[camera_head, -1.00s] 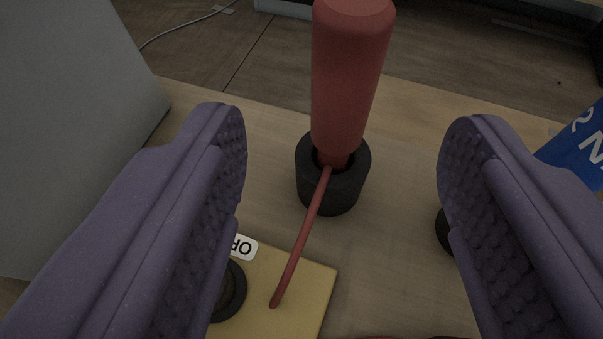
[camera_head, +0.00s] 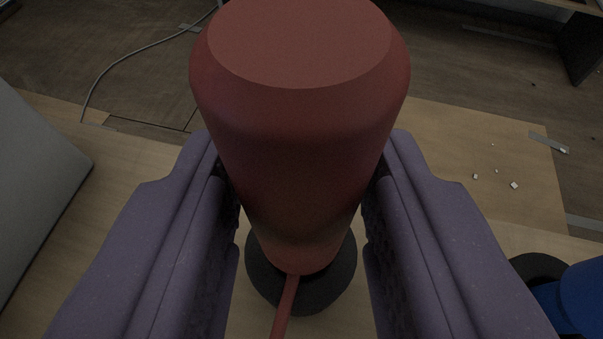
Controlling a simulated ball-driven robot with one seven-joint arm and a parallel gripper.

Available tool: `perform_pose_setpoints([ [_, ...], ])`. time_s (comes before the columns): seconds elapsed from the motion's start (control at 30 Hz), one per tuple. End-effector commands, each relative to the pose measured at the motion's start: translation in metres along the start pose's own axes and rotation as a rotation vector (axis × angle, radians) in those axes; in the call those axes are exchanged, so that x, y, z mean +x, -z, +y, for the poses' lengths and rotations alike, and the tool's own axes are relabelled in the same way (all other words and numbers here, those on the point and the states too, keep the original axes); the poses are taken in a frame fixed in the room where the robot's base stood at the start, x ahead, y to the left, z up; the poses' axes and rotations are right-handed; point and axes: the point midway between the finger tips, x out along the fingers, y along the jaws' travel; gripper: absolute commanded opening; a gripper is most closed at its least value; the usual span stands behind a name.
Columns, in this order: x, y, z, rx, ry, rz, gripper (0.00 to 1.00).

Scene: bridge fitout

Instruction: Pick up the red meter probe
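The red meter probe (camera_head: 300,130) stands upright with its thick handle toward the camera, and its lower end sits in a black round holder (camera_head: 302,292). A thin red lead (camera_head: 283,312) runs from its base toward the bottom of the picture. My gripper (camera_head: 302,190) has its two purple fingers on either side of the handle. The fingers are drawn in and appear to press on the handle from left and right. The handle hides part of the holder and the inner finger faces.
A blue object (camera_head: 582,298) stands near a black ring (camera_head: 540,268) at the lower right. A grey panel (camera_head: 35,180) is at the left. A grey cable (camera_head: 125,62) lies on the floor behind. The wooden surface (camera_head: 480,150) to the upper right has small white bits.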

Motion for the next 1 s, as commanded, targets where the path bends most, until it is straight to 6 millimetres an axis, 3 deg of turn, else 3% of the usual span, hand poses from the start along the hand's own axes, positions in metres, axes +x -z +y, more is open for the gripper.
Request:
perform_pose_setpoints([
  [0.03,0.000,0.000,0.000,0.000,0.000,0.000,0.26],
  [0.13,0.000,0.000,0.000,0.000,0.000,0.000,0.03],
  [0.17,0.000,0.000,0.000,0.000,0.000,0.000,0.00],
  [0.47,-0.003,0.007,0.000,-0.001,0.001,0.002,0.00],
  [0.8,-0.030,0.072,-0.001,-0.002,0.001,0.002,0.00],
  [1.0,-0.038,0.091,0.000,-0.001,0.000,0.000,0.00],
])
